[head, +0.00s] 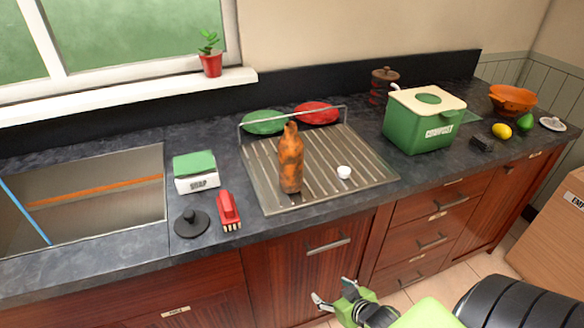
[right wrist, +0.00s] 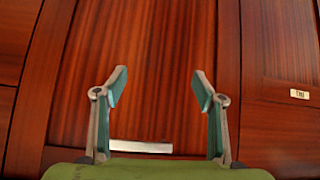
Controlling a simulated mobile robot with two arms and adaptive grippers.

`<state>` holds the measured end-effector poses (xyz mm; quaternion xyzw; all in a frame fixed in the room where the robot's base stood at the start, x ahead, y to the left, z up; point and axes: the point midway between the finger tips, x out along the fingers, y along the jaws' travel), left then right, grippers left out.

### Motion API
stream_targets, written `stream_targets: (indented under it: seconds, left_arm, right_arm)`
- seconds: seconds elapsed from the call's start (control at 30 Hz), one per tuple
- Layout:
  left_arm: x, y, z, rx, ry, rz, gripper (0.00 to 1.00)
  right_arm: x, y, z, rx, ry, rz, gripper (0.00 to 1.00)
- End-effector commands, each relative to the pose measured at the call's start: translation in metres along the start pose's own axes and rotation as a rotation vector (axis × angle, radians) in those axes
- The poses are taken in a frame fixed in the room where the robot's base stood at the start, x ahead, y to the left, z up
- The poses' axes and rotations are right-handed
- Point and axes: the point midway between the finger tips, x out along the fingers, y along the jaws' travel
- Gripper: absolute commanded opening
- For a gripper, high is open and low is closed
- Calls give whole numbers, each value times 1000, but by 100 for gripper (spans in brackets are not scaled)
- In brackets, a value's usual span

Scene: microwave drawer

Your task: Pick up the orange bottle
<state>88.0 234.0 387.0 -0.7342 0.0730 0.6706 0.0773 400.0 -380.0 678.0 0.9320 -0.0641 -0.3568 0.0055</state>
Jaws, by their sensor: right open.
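The orange bottle (head: 291,160) stands upright on the ribbed metal drying rack (head: 360,172) on the counter in the head view. It has a mottled orange and dark surface and a narrow neck. My right gripper (head: 334,292) is low in front of the cabinet doors, below the counter edge and well apart from the bottle. In the right wrist view, my right gripper (right wrist: 157,82) is open and empty, with its fingers facing the red-brown wood cabinet front (right wrist: 150,50). The bottle is not in the right wrist view. My left gripper is not in view.
A small white object (head: 344,172) lies on the rack right of the bottle. Green (head: 264,122) and red (head: 316,113) plates stand behind it. A red brush (head: 228,211), soap box (head: 195,173) and black stopper (head: 192,222) are left. A green compost bin (head: 424,120) stands right.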

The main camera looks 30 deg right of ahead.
Motion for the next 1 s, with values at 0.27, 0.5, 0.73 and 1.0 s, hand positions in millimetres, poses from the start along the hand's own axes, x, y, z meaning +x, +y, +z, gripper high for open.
stream_targets:
  seconds: [0.27, 0.5, 0.73, 1.0]
  left_arm:
    - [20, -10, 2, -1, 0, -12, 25]
    - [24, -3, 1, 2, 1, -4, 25]
    - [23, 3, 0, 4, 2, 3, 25]
    - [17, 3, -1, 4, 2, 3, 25]
  right_arm:
    - [-82, -1, -172, 1, 321, -44, 64]
    - [-152, 0, -272, -4, 601, -114, 64]
    - [-171, 10, -306, 5, 727, -148, 64]
    - [-148, 6, -332, 7, 736, -150, 64]
